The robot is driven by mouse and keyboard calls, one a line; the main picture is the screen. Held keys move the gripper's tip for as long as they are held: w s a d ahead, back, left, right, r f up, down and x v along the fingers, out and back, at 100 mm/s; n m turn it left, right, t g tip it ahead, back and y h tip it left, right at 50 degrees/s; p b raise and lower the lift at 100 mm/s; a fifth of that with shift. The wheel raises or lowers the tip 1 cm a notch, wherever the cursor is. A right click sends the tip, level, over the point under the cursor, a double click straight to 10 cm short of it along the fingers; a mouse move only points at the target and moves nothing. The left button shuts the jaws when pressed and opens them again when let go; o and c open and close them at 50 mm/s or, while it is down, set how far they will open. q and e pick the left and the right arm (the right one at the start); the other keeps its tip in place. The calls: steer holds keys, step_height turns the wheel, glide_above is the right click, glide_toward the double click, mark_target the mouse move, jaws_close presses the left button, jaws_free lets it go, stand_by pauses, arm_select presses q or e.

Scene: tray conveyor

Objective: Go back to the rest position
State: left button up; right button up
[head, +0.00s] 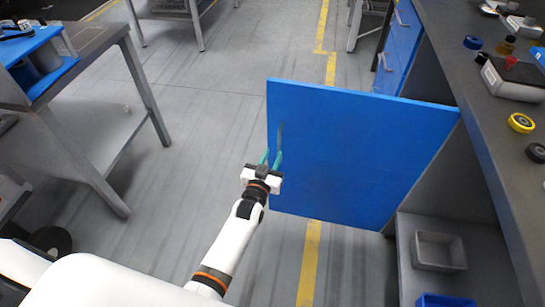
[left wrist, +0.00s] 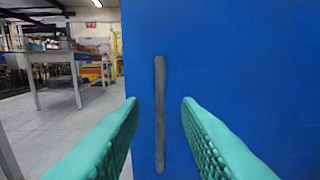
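My left gripper (head: 270,160) is in front of the blue cabinet door (head: 360,150) near its free left edge, in the head view. Its green fingers are apart, and they show on both sides of the left wrist view (left wrist: 160,128). The grey vertical door handle (left wrist: 160,110) stands between the fingers in that view, with gaps to each side, so it is not gripped. The handle also shows in the head view (head: 281,138). The door stands swung open from the workbench. My right gripper is in neither view.
The workbench (head: 480,130) on the right carries tape rolls, bottles and small devices. Under it, a grey bin (head: 440,250) and a blue bin (head: 445,300) sit on a low shelf. A metal table (head: 90,50) stands at left. Grey floor (head: 190,120) is clear between.

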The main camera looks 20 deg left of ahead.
arm_select(q)
steer(key=s+f+m+g+h+p, duration=0.1)
steer(key=s+f+g+p, duration=0.65)
steer(key=s+f, duration=1.2)
steer(key=s+a+f+g+p, duration=0.1)
steer(key=s+f+g, duration=0.1)
steer(key=s, duration=0.8)
steer(key=s+a+f+m+g+p, duration=0.1)
steer(key=s+a+f+g+p, duration=0.1)
steer(key=s, duration=0.9)
steer(key=s+a+f+g+y+p, duration=0.1)
steer(key=s+f+g, duration=0.3)
steer(key=s, duration=0.6)
steer(key=shift+s+a+g+p, duration=0.3)
steer(key=shift+g+p, duration=0.3)
steer(key=shift+g, duration=0.15)
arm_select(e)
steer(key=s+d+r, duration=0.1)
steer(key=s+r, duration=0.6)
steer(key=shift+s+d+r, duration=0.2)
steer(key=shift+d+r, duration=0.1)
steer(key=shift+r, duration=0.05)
arm_select(q)
steer(key=shift+w+d+m, duration=0.1)
steer(key=shift+w+m, duration=0.05)
steer(key=shift+m, duration=0.15)
